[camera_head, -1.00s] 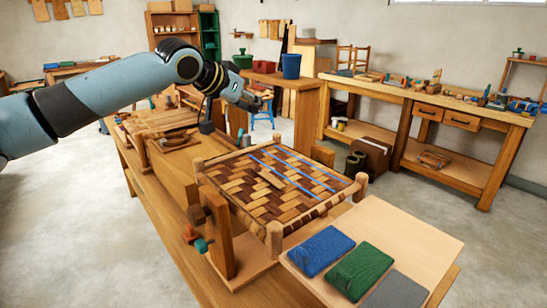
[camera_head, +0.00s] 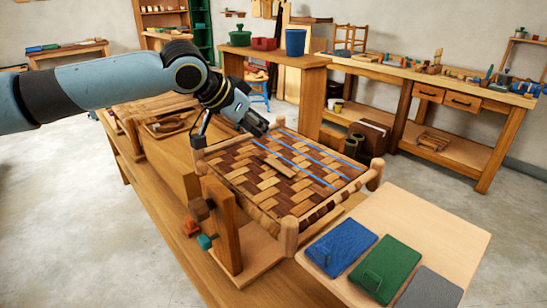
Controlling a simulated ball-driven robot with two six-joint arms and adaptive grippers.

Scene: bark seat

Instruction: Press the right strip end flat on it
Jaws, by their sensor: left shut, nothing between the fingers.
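The woven bark seat (camera_head: 275,203), in dark brown and tan strips, sits on a wooden frame with rounded corner posts. Blue lines (camera_head: 307,160) cross its far right part. A short pale strip piece (camera_head: 281,169) lies near the middle of the weave and looks slightly raised. I cannot tell which strip end is the right one. My left gripper (camera_head: 262,129) is shut and empty, pointing down to the right above the seat's far left edge. It hides part of that edge, and I cannot tell whether it touches. My right gripper is out of view.
A pale board (camera_head: 440,220) at the front right carries a blue block (camera_head: 341,246), a green block (camera_head: 385,269) and a grey pad (camera_head: 430,290). A wooden upright clamp (camera_head: 222,228) stands at the seat's near left. A blue cup (camera_head: 295,42) stands on the bench behind.

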